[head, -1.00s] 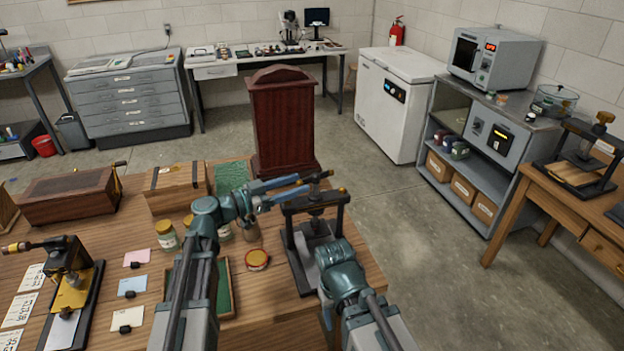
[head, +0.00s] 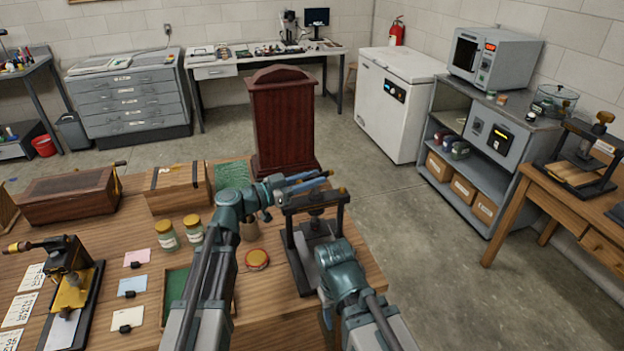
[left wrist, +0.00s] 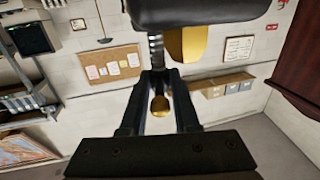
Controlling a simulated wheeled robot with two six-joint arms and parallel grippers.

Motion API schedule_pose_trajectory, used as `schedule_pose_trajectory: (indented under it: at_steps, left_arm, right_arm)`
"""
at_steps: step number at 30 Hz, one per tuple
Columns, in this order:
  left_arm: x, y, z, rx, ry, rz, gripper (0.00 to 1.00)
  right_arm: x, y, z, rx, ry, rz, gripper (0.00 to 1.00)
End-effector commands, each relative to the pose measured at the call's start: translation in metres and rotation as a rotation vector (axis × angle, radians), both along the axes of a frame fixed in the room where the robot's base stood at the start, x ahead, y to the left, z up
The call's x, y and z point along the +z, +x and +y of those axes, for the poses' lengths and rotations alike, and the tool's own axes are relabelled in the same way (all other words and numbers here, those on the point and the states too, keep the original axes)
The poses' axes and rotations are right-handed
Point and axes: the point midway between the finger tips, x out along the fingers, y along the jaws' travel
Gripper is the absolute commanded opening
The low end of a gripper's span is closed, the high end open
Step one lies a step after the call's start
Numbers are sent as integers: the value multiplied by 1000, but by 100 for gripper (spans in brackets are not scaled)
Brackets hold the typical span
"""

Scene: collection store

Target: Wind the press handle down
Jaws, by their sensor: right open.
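The black press (head: 291,258) stands on the wooden table, its upright frame around a central screw. A brass knob (head: 343,190) shows at its top right. My left gripper (head: 328,178) is at the top of the press, its two blue fingers pointing right with a gap between them. The fingers hide most of the handle. In the left wrist view, my dark fingers stand apart with a brass knob (left wrist: 160,105) seen between them; no contact is clear. My right gripper (head: 327,318) is low, in front of the press, mostly hidden by its own wrist.
A round red-rimmed tin (head: 257,259) lies left of the press, and glass jars (head: 166,236) stand farther left. A dark red cabinet (head: 284,125) rises behind the press. The table's right edge is close to the press, with open floor (head: 440,290) beyond.

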Motion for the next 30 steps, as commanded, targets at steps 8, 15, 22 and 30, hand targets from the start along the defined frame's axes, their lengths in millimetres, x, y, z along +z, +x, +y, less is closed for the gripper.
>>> schedule_pose_trajectory:
  at_steps: [8, 15, 22, 30]
  left_arm:
    - [0, 0, 0, -1, 0, 0, 0]
    - [0, 3, 1, -46, 0, 0, 0]
    - [0, 8, 2, -199, 0, 0, 0]
    - [0, 11, 3, -439, 0, 0, 0]
  right_arm:
    - [0, 0, 0, 0, 0, 0, 58]
    - [0, 0, 0, 0, 0, 0, 58]
    - [0, 0, 0, 0, 0, 0, 58]
    - [0, 0, 0, 0, 0, 0, 58]
